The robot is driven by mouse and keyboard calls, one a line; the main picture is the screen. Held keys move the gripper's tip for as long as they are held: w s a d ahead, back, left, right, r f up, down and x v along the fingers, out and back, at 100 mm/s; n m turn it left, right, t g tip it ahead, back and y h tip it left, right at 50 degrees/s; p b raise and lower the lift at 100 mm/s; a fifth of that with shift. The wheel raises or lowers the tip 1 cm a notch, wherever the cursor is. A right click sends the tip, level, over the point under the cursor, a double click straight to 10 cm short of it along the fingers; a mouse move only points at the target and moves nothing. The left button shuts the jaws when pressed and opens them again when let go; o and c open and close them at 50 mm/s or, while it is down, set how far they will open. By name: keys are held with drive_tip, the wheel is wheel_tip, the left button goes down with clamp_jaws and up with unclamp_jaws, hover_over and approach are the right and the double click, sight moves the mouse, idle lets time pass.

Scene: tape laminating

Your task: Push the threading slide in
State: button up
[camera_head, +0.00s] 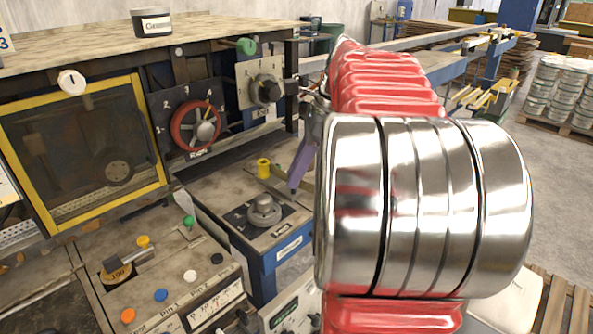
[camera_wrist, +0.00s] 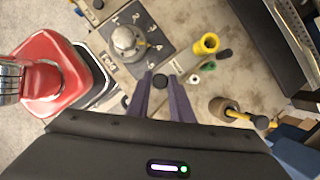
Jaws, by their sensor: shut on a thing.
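My gripper (camera_wrist: 162,82) points down over the top of a blue-sided machine box (camera_head: 284,246). Its two purple fingers are shut on a small dark round knob (camera_wrist: 163,80), seen between the fingertips in the wrist view. In the head view the purple fingers (camera_head: 294,187) come down just right of a yellow knob (camera_head: 263,167) and behind a grey dial (camera_head: 263,210).
In the wrist view, a grey dial (camera_wrist: 126,42) on a dark plate sits up-left of the fingers. A yellow cylinder (camera_wrist: 206,44), a green knob (camera_wrist: 208,66) and a brown knob (camera_wrist: 222,106) are to the right. A red handwheel (camera_head: 196,126) is on the upright panel.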

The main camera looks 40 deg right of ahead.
sight(283, 184)
clamp_jaws()
drive_tip(key=shift+w, duration=2.35)
drive_tip(key=o, duration=0.8)
unclamp_jaws()
drive_tip(key=shift+w, duration=0.1)
drive_tip(key=shift+a, duration=0.1)
drive_tip(key=shift+r, duration=0.1)
drive_tip(key=v, duration=1.3)
drive_tip(key=shift+r, duration=0.3)
